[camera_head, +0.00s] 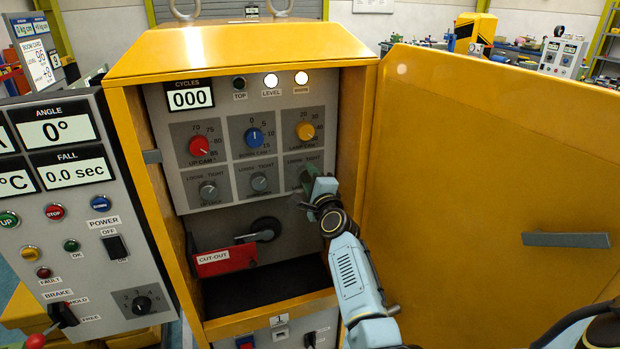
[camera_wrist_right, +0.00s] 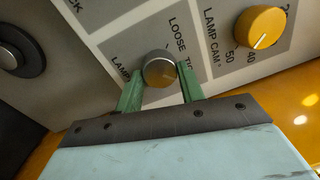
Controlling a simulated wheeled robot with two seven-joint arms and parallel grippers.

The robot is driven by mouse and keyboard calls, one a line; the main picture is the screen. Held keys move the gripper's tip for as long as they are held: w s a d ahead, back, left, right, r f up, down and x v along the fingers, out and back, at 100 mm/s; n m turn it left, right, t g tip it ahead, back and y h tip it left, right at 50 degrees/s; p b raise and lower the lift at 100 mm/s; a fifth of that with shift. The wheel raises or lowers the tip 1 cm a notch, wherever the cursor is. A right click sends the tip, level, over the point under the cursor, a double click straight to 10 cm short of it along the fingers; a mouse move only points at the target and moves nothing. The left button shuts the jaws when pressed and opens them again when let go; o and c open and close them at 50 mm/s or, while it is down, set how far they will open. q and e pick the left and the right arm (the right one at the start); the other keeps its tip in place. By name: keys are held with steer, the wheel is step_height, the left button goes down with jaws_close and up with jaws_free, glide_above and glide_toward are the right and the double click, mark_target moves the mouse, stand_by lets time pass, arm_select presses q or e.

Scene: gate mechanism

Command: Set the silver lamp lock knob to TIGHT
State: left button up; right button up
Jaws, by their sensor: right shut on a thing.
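The silver lamp lock knob (camera_wrist_right: 159,70) sits on a dark grey plate with LOOSE and TIGHT labels, in the right wrist view. My right gripper (camera_wrist_right: 160,88) has its two green fingers on either side of the knob, shut on it. I cannot make out which way the knob's mark points. In the head view my right gripper (camera_head: 308,187) is at the bottom right plate of the panel and hides the knob. My left gripper is not in view.
The yellow lamp cam knob (camera_head: 305,131) is just above. Two more silver lock knobs (camera_head: 208,191) (camera_head: 259,183) are to the left. A red CUT-OUT handle (camera_head: 225,261) is below. The yellow cabinet door (camera_head: 480,160) stands open at the right, beside my arm.

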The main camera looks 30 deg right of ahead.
steer(key=shift+r, duration=0.1)
stand_by(0.4)
steer(key=o, duration=1)
steer(key=shift+c, duration=0.2)
steer(key=v, duration=1.3)
steer(key=shift+s+p, duration=0.2)
steer(key=shift+p, duration=0.25)
